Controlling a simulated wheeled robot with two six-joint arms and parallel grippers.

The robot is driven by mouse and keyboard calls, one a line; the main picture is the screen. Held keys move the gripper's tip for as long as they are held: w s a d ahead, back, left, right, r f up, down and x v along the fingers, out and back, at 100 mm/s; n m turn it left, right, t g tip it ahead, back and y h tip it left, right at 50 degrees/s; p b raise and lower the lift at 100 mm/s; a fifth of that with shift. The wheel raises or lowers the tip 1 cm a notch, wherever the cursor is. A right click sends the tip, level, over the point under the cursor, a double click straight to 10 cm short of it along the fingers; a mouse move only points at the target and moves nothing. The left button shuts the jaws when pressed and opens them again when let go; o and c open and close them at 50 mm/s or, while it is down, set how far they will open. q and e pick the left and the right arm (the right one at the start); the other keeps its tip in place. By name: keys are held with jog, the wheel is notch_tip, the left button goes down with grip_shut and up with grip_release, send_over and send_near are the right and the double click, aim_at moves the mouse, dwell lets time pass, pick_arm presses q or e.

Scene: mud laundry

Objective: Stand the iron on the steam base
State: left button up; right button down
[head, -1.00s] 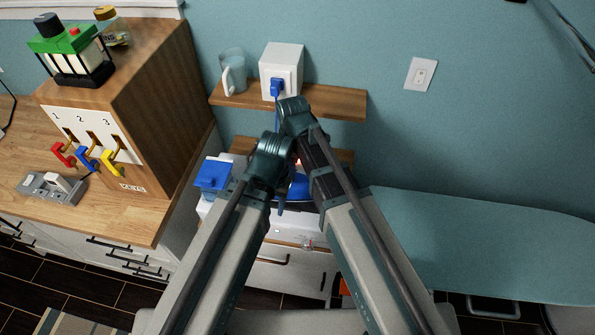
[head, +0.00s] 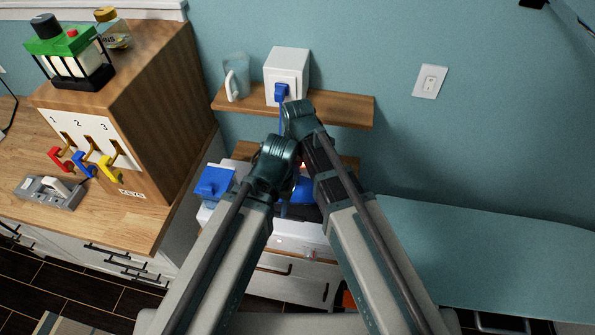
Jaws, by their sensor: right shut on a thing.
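The iron (head: 303,190) shows as a blue patch between my two arms, with a dark edge below it. My right gripper (head: 299,178) is shut on it, but the arms hide the fingers and most of the iron. The white steam base (head: 211,216) with its blue box (head: 214,182) stands on the low cabinet against the wall. The iron is over or at the base's right part; I cannot tell whether they touch. My left arm crosses in front, and its gripper is hidden.
A wooden shelf (head: 345,108) above holds a glass jug (head: 236,75) and a white socket box (head: 288,72) with a blue plug. A wooden lever box (head: 165,110) stands on the left counter. A teal ironing board (head: 490,250) fills the right.

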jog(key=shift+f+b, duration=2.2)
jog(key=shift+f, duration=0.3)
jog(key=c, duration=0.5)
grip_release()
notch_tip(320, 180, up, 14)
jog(key=p, duration=1.4)
jog(key=shift+f, duration=0.1)
